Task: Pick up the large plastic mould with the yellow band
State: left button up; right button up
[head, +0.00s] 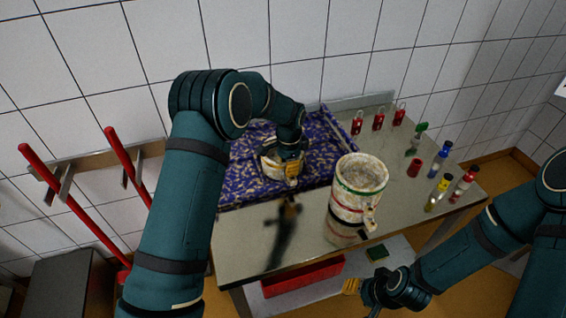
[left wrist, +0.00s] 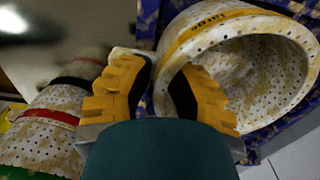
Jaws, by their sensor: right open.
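The large white, speckled plastic mould with the yellow band (head: 270,163) is at the blue patterned cloth on the table. In the left wrist view the mould (left wrist: 255,75) shows its open mouth, perforated wall and yellow band. My left gripper (head: 291,172) is at its rim. In the left wrist view the left gripper (left wrist: 160,75) has one yellow finger outside the wall and one inside the mouth, with the wall pinched between them. I cannot tell whether the mould touches the cloth. My right gripper (head: 362,288) is open and empty, low before the table's front edge.
A stack of moulds with green and red bands (head: 357,195) stands right of the cloth (head: 240,185). Small bottles (head: 440,190) and red-capped items (head: 378,121) stand at the right and back of the steel table (head: 245,250). A red bin (head: 305,275) is below.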

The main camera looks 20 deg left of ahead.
pick_arm(q)
grip_shut()
jog(key=shift+r, duration=0.15)
notch_tip(320, 180, up, 10)
jog(key=shift+f+p, duration=0.1)
jog(key=shift+p, duration=0.3)
